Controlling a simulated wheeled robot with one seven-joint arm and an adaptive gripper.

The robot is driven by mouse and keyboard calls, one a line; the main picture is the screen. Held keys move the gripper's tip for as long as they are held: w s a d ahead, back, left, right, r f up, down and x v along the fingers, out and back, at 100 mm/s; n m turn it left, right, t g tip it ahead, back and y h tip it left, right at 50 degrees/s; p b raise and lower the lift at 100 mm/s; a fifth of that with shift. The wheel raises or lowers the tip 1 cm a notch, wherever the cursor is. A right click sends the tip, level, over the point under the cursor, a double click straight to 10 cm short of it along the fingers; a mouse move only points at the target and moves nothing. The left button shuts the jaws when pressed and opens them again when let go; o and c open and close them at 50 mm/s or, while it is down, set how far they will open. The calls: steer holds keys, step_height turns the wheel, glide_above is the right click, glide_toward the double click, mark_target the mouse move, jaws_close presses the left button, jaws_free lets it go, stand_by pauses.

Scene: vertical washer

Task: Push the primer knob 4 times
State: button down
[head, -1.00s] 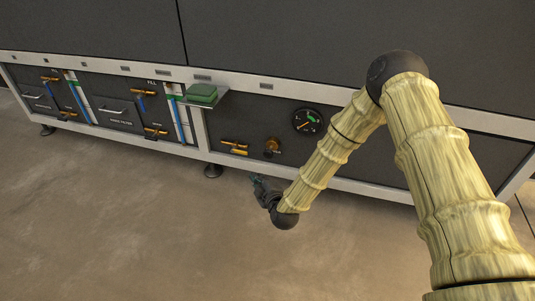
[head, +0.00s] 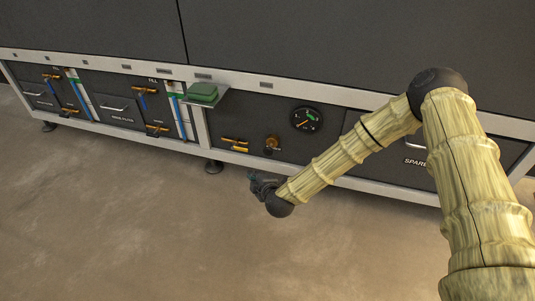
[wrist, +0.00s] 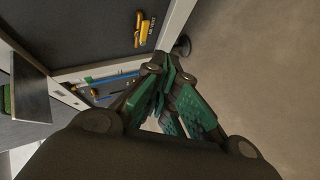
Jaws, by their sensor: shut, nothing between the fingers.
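A brass knob (head: 272,143), which looks like the primer knob, sits on the dark front panel just left of and below a round gauge (head: 306,119). Its label is too small to read. My gripper (head: 252,177) is below the panel's lower rail, down and to the left of the knob, apart from it. In the wrist view my gripper's green fingers (wrist: 165,68) are together with nothing between them. The knob does not clearly show in the wrist view.
Brass valve handles (head: 235,145) are left of the knob; they also show in the wrist view (wrist: 140,28). A shelf with a green block (head: 202,93) juts out above them. A black foot (head: 213,167) stands near my gripper. The floor in front is clear.

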mark_target(265, 151)
steer(key=shift+w, duration=0.1)
steer(key=w+d+b, duration=0.2)
steer(key=w, duration=0.6)
steer(key=shift+d+b, duration=0.35)
steer(key=shift+b, duration=0.05)
steer(key=shift+w+r, duration=0.1)
steer(key=shift+w, duration=0.15)
stand_by(1.1)
steer(key=shift+w+d+p, duration=0.15)
steer(key=shift+w+p, duration=0.1)
steer(key=shift+p, duration=0.05)
steer(key=shift+w+d, duration=0.25)
steer(key=shift+w, duration=0.55)
steer(key=shift+w+d, duration=0.25)
steer(key=shift+w, duration=0.5)
stand_by(2.2)
